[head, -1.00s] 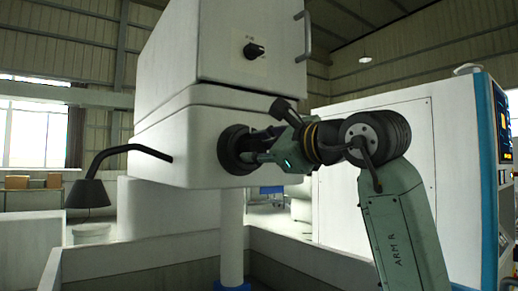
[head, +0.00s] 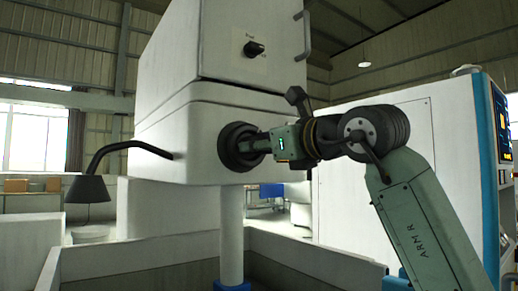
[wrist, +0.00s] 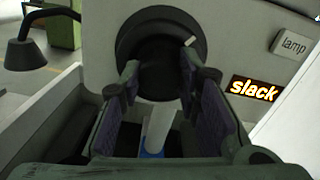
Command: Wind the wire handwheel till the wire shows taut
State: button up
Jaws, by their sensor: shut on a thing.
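The wire handwheel (head: 234,133) is a black round wheel on the side of the white machine head. It also shows in the wrist view (wrist: 135,38), with a small white mark at its upper right rim. My gripper (head: 257,144) is at the wheel, its fingers shut on the dark central hub. In the wrist view the two purple-padded fingers (wrist: 160,80) stand on either side of the hub and hide part of it. A lit sign (wrist: 254,90) right of the wheel reads "slack" in the wrist view.
A black lamp on a bent arm (head: 88,188) sticks out left of the head. A black rotary switch (head: 254,49) is above. A label (wrist: 293,43) reads "lamp". A white column (head: 232,235) stands below the head, inside low tank walls. A white cabinet (head: 400,160) stands right.

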jog(key=shift+m, duration=0.6)
jog(key=o, duration=1.1)
jog(key=shift+o, duration=0.2)
jog(key=v, duration=1.2)
